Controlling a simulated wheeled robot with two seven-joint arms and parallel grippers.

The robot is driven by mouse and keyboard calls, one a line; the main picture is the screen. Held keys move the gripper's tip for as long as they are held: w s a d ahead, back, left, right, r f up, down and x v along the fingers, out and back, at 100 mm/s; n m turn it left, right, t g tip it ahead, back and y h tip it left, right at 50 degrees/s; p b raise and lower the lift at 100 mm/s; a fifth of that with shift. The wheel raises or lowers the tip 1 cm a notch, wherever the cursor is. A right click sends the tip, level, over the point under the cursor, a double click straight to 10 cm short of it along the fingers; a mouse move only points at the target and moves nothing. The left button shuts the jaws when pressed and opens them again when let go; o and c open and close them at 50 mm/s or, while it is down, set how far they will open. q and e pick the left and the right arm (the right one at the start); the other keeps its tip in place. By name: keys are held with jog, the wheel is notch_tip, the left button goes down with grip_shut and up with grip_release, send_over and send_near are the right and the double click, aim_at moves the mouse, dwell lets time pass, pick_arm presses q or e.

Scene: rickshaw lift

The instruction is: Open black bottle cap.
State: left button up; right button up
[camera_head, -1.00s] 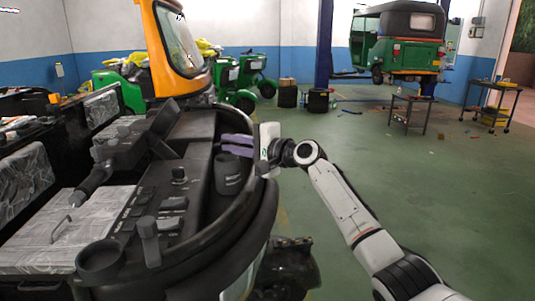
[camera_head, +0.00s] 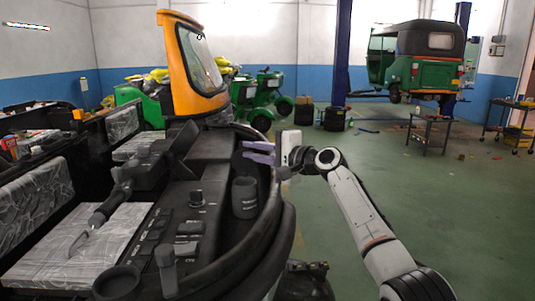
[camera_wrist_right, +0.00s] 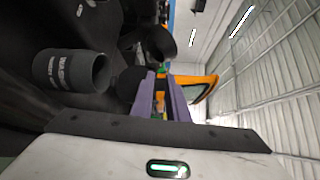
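A dark upright cylinder (camera_head: 244,197) stands on the black dashboard in the head view; it looks like the bottle. In the right wrist view it is a dark cylinder (camera_wrist_right: 70,70) with pale lettering. I cannot make out a separate cap on it. My right gripper (camera_head: 258,152) has purple fingers pointing left, above the cylinder and apart from it. In the right wrist view its fingers (camera_wrist_right: 164,98) are spread, with nothing between them, and the cylinder lies to their left. My left gripper is not in view.
The dashboard (camera_head: 222,228) carries a small knob (camera_head: 196,198), switches and a handlebar grip (camera_head: 105,211). An orange windscreen frame (camera_head: 192,65) rises behind. A green rickshaw (camera_head: 415,62) is at the back right.

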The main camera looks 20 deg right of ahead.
jog(key=f+v, duration=0.1)
jog(key=v, duration=0.8)
jog(key=shift+d+r+b, duration=0.15)
jog(key=shift+r+b, duration=0.25)
jog(key=shift+r, duration=0.05)
jog(key=shift+s, duration=0.15)
